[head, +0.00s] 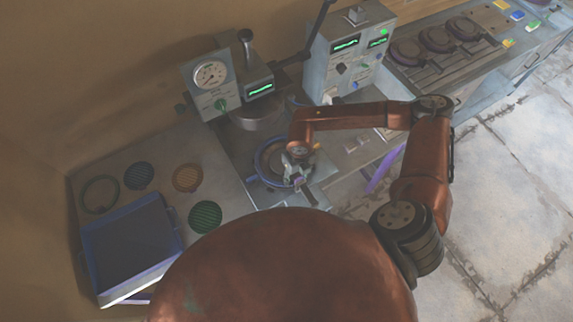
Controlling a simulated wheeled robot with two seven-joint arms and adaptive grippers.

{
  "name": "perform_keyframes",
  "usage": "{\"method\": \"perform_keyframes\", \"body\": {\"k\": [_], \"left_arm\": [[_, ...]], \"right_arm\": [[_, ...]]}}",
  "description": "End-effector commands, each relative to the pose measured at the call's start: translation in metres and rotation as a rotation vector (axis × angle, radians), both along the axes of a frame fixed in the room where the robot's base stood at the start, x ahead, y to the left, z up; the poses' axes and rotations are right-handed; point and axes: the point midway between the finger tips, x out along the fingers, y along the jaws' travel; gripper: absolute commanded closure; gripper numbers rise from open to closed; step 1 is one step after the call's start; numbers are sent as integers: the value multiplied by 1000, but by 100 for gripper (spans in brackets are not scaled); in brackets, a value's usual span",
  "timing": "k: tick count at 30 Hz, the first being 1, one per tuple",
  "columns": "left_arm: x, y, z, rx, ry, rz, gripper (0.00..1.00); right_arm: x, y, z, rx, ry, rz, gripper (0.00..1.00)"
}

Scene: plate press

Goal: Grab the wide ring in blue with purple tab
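A wide blue ring (257,163) lies on the press bed, below the press head. Something small and purple (298,182) shows at its lower right, right by the fingers; it may be the ring's tab. My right gripper (297,179) is over the right side of the ring, pointing down. It hides part of the rim. The fingers are too small to tell whether they are open, touching or closed on the tab. My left gripper is not in view.
The press (246,80) with its gauge stands behind the ring. A control box (347,58) stands to its right. On the left bench are several round discs, including a green one (205,216), and a blue-edged tray (133,245). A purple bar (384,170) is at the right.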

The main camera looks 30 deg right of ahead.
Motion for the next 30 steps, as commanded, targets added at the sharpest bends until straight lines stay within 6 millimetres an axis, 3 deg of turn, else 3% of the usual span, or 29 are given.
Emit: {"method": "perform_keyframes", "body": {"k": [14, 30], "left_arm": [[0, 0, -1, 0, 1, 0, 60], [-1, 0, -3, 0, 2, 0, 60]], "right_arm": [[-5, -3, -9, -7, 12, -1, 99], [-4, -1, 1, -3, 10, 0, 100]]}}
